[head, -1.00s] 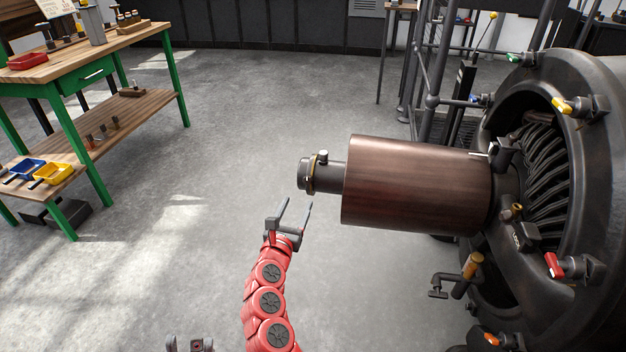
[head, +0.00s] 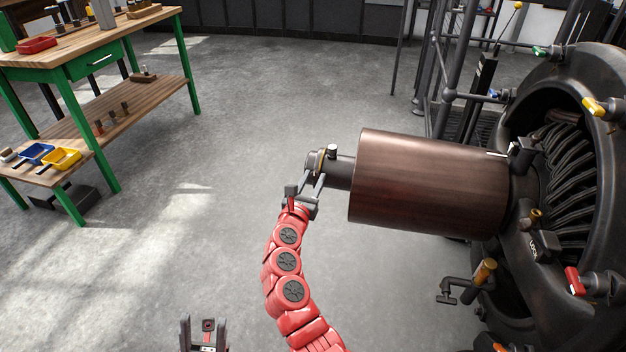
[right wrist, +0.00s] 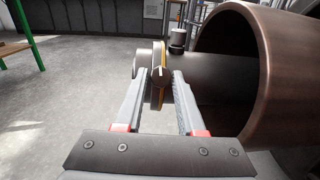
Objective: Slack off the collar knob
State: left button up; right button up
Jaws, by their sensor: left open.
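The collar (head: 320,160), a thin ring with a yellow edge, sits on the dark shaft end left of the big copper-brown cylinder (head: 430,185). In the right wrist view a dark round knob (right wrist: 161,78) with a light pointer mark faces me on the collar (right wrist: 155,60). My right gripper (head: 308,183) is just below the shaft end. Its fingers (right wrist: 160,85) are apart, one on each side of the knob, with no clear grip on it. My left gripper (head: 204,328) is open and empty, low over the floor at the bottom of the head view.
The dark round machine housing (head: 560,100) at right carries red, yellow and green handles. A green-legged bench (head: 92,65) stands left; the floor between is clear.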

grip_shut()
